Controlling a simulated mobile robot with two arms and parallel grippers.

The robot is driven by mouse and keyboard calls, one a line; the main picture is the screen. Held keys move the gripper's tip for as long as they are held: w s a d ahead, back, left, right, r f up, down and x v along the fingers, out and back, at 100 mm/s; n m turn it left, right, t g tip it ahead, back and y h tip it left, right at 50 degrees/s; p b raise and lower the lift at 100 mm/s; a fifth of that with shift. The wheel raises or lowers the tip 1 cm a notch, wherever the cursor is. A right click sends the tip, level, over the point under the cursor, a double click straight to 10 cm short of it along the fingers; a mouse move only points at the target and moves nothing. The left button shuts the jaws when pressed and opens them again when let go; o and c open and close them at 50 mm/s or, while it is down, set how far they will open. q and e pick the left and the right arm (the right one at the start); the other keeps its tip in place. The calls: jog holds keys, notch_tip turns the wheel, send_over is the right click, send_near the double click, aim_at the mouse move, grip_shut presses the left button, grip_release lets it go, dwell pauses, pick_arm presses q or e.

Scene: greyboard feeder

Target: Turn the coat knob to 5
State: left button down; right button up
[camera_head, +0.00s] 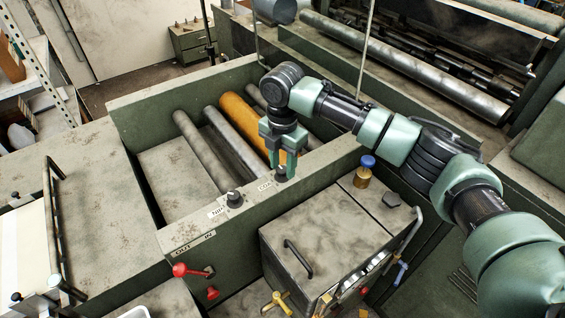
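The coat knob (281,176) is a small dark knob on the top ledge of the green machine, beside a white label that partly shows as "CO" (265,185). My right gripper (282,171) points down over it, with its two green fingers apart and the knob at their tips. I cannot tell whether the fingers touch the knob. The knob's pointer and scale are too small and too covered to read. My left gripper is not in view.
A second dark knob, the nip knob (234,199), stands to the left on the same ledge. Rollers, one of them orange (243,127), lie behind. A grey box with a handle (322,232) and a brass fitting with a blue top (364,174) stand in front and right.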

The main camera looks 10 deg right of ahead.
grip_shut()
jog(key=m+p, duration=0.1)
jog(key=p, duration=0.1)
jog(key=m+p, duration=0.2)
jog(key=shift+r, duration=0.25)
jog(key=m+p, duration=0.1)
jog(key=m, duration=0.1)
jog(key=shift+f+m+p, duration=0.1)
jog(key=shift+m+p, duration=0.2)
jog(key=shift+m, duration=0.1)
jog(key=m, duration=0.3)
jog(key=shift+f+m, duration=0.1)
jog(key=shift+m, duration=0.2)
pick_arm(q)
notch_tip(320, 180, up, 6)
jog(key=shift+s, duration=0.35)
pick_arm(e)
jog(key=m, duration=0.6)
jog(key=shift+m, duration=0.3)
jog(key=shift+o, duration=2.1)
grip_release()
